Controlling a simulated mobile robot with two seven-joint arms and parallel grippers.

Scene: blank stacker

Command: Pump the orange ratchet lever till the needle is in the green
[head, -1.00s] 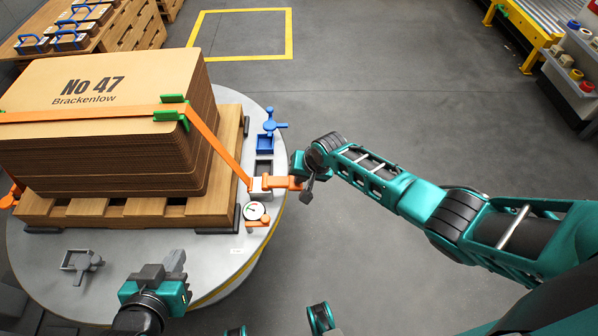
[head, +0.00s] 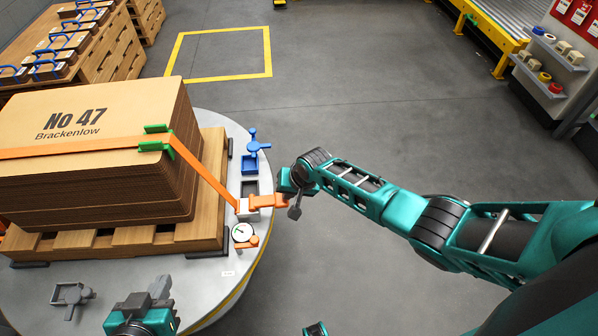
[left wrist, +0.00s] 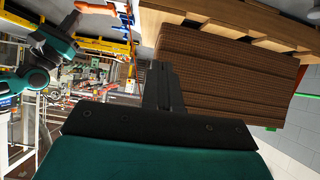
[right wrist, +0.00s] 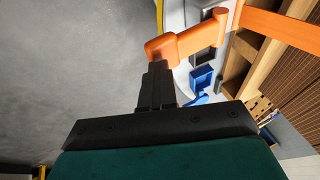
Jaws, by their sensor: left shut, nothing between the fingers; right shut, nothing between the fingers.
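The orange ratchet lever (head: 267,201) sticks out to the right from the ratchet at the turntable's edge, where the orange strap (head: 205,172) comes down. A round white gauge (head: 242,232) sits just below it; its needle is too small to read against the green. My right gripper (head: 295,208) is shut and empty at the lever's outer end. In the right wrist view its fingertips (right wrist: 157,70) overlap the lever's end (right wrist: 185,44); I cannot tell whether they touch. My left gripper (head: 158,288) is shut and empty above the turntable's front, away from the lever.
A stack of cardboard blanks (head: 95,115) stands on a wooden pallet (head: 190,236) on the round turntable (head: 205,280). A blue fitting (head: 251,163) sits behind the ratchet and a grey one (head: 70,298) at the front left.

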